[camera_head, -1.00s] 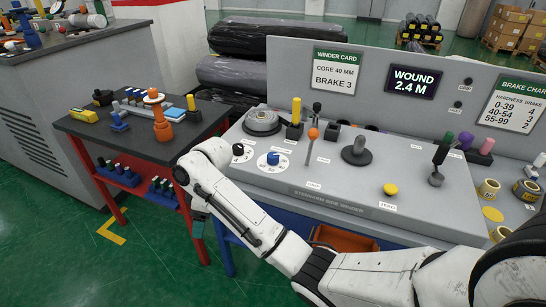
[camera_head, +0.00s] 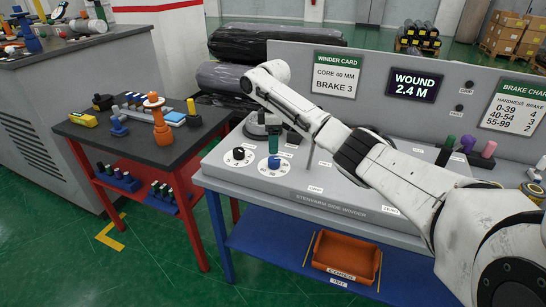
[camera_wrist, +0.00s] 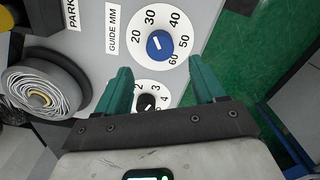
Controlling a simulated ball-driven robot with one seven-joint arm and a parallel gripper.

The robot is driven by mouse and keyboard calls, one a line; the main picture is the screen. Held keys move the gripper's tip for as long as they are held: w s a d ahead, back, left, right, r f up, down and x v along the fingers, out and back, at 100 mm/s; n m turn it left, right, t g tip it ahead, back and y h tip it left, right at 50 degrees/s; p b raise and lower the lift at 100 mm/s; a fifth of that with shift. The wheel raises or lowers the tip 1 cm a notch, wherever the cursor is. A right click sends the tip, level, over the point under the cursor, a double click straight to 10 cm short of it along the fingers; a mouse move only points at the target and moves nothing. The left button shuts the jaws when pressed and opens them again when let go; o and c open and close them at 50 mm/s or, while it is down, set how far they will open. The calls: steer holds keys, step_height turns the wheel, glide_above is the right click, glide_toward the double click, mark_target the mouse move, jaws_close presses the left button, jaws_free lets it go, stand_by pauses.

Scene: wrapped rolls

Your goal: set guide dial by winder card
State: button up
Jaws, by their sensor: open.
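The guide dial, a blue knob (camera_wrist: 160,43) on a white scale marked 20 to 60 and labelled "GUIDE MM", is on the grey winder panel; it also shows in the head view (camera_head: 274,162). Its white mark is too small to read surely. The winder card (camera_head: 337,75) reads "CORE 40 MM, BRAKE 3". My gripper (camera_wrist: 160,75) has its teal fingers apart and empty. In the wrist view the blue knob lies just beyond the fingertips, between their lines. In the head view my gripper (camera_head: 272,132) is above the blue knob; contact cannot be told.
A black brake knob (camera_wrist: 148,102) on a smaller numbered dial sits next to the guide dial. A roll on a spindle (camera_wrist: 40,95) is at the left of the wrist view. A dark side table (camera_head: 150,140) with tools stands left. A "WOUND 2.4 M" display (camera_head: 414,84) is behind.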

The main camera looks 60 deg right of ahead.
mark_target(273, 158)
step_height(273, 158, down, 7)
steer(key=shift+f, duration=0.1)
steer(key=shift+c, duration=0.2)
steer(key=c, duration=1)
steer(key=shift+p, duration=0.3)
steer(key=shift+m, duration=0.3)
steer(key=m+p, duration=0.2)
steer(key=m, duration=0.1)
steer(key=shift+r+m+p, duration=0.2)
steer(key=shift+m+p, duration=0.1)
steer(key=m+p, duration=0.1)
steer(key=m, duration=0.2)
steer(key=shift+m, duration=0.3)
steer(key=shift+d+m+p, duration=0.1)
steer(key=shift+m+p, duration=0.2)
steer(key=shift+m, duration=1.1)
